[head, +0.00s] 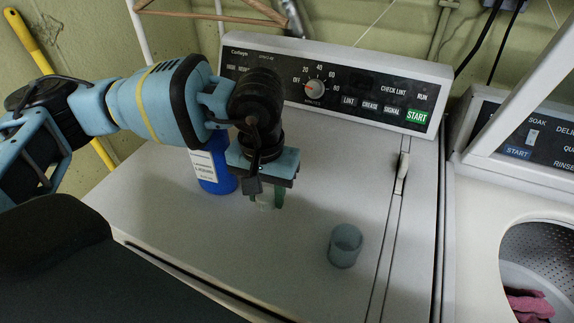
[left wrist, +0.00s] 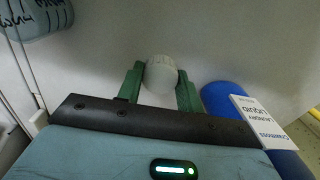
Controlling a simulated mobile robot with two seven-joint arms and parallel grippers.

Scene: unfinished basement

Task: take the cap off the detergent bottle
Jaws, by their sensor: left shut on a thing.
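The blue detergent bottle (head: 215,178) stands on the dryer top, behind and left of my left gripper, with a white laundry liquid label. My arm hides its upper part in the head view. In the left wrist view the bottle (left wrist: 222,100) is to the right of the fingers. My left gripper (head: 265,198) points down over the dryer top, its green fingers shut on a small white rounded cap (left wrist: 160,73). The cap (head: 265,205) is apart from the bottle. Whether it touches the dryer top is hard to tell. My right gripper is not in view.
A grey-blue cup (head: 345,246) stands on the dryer top (head: 290,270), right of the gripper. The control panel (head: 330,84) rises behind. An open washer (head: 520,215) with pink cloth (head: 528,304) inside is at the right. The dryer's front middle is clear.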

